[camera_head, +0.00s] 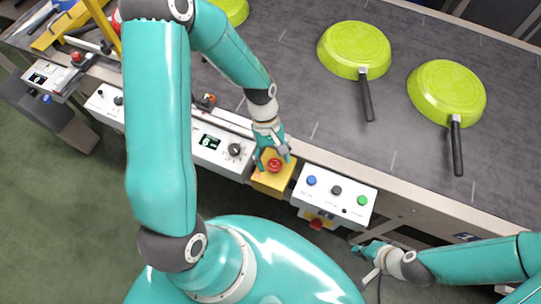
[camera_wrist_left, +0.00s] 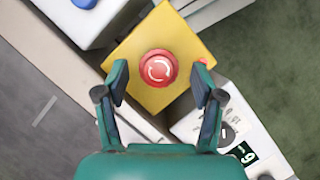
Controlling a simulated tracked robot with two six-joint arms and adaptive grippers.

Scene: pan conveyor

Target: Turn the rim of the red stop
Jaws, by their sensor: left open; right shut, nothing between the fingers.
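The red stop (camera_head: 274,165) is a round button on a yellow box (camera_head: 268,184) at the front edge of the conveyor. In the left wrist view the red stop (camera_wrist_left: 158,68) shows white turning arrows on its face, and the yellow box (camera_wrist_left: 185,50) lies around it. My left gripper (camera_head: 272,158) is right over the box; in the wrist view its fingers (camera_wrist_left: 161,83) are open, one on each side of the red stop, with a gap to both. Whether the fingertips are level with the rim, I cannot tell. My right gripper (camera_head: 366,260) is shut and empty, low at the lower right.
A white panel (camera_head: 336,198) with blue, black and green buttons is right of the yellow box. A white panel with a display and knob (camera_head: 222,149) is left of it. Green pans (camera_head: 354,50) (camera_head: 446,92) lie on the grey belt (camera_head: 300,60) behind.

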